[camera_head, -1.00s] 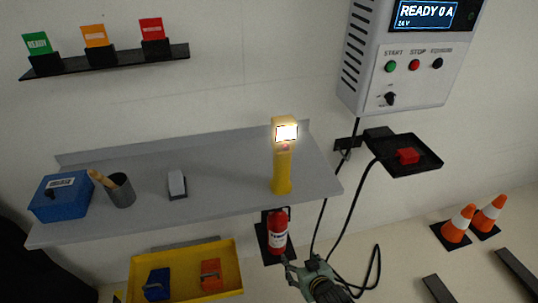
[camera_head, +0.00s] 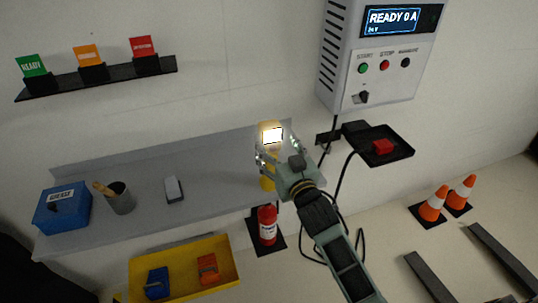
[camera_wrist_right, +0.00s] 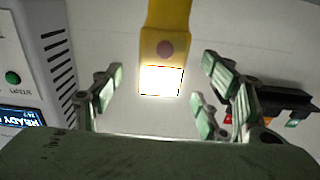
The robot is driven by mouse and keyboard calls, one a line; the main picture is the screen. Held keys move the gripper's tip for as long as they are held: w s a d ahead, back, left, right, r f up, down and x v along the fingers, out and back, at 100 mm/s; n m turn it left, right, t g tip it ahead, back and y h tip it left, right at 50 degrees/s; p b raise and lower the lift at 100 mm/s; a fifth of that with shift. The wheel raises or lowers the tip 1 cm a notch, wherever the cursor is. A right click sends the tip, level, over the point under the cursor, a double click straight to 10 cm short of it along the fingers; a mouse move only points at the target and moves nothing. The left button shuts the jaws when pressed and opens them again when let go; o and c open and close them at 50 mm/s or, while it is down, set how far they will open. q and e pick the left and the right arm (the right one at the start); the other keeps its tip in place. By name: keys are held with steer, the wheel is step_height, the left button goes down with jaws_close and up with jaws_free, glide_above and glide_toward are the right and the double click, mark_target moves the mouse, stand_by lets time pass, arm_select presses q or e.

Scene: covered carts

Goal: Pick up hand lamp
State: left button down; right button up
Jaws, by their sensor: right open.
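The yellow hand lamp (camera_head: 267,183) stands upright on the grey shelf (camera_head: 215,192), towards its right end, with its bright panel lit near the top. My right gripper (camera_head: 280,152) is in front of the lamp and hides part of its body. In the right wrist view the lamp (camera_wrist_right: 166,28) shows between the spread fingers of my right gripper (camera_wrist_right: 160,92), with its lit panel and a round reddish button. The fingers are open and stand apart from the lamp on both sides. My left gripper is not in view.
A blue box (camera_head: 62,208), a grey cup (camera_head: 120,198) and a small white-topped block (camera_head: 174,189) stand on the shelf's left. A red extinguisher (camera_head: 267,226) is below its front edge. A control box (camera_head: 375,60) and black tray (camera_head: 396,153) are at the right.

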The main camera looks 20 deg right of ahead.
mark_target(272, 142)
steer(key=shift+w, duration=0.4)
steer(key=w+p, duration=0.1)
steer(key=w, duration=0.1)
steer(key=w+p, duration=0.1)
steer(key=shift+w+a+f, duration=0.2)
steer(key=shift+w+f, duration=0.15)
steer(key=shift+f, duration=0.05)
steer(key=shift+w+f, duration=0.15)
steer(key=shift+w, duration=0.35)
steer(key=shift+c, duration=0.5)
jaws_close()
